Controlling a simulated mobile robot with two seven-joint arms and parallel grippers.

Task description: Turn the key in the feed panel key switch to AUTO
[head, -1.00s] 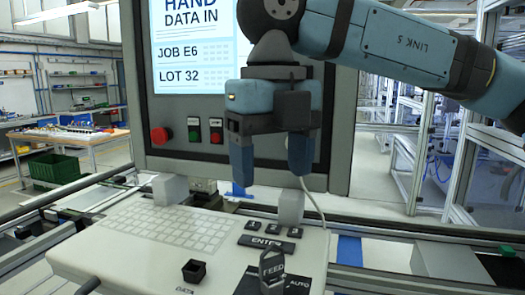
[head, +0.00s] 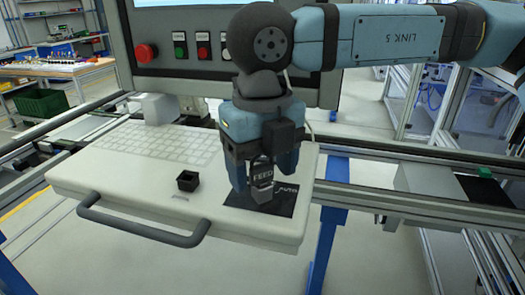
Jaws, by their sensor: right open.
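The feed key (head: 261,176), a dark key head marked FEED on a grey block, stands on a black panel plate (head: 244,198) at the right of the keyboard console. Its AUTO label (head: 287,188) lies to the right of the key, partly covered. My right gripper (head: 262,181) points down over the plate and is open. One finger is left of the key and the other is right of it; whether they touch it I cannot tell. The key's lower part and exact pointing direction are hard to make out. My left gripper is not in view.
Behind stands the screen housing with a red stop button (head: 146,53) and small coloured buttons. Rails run to the right.

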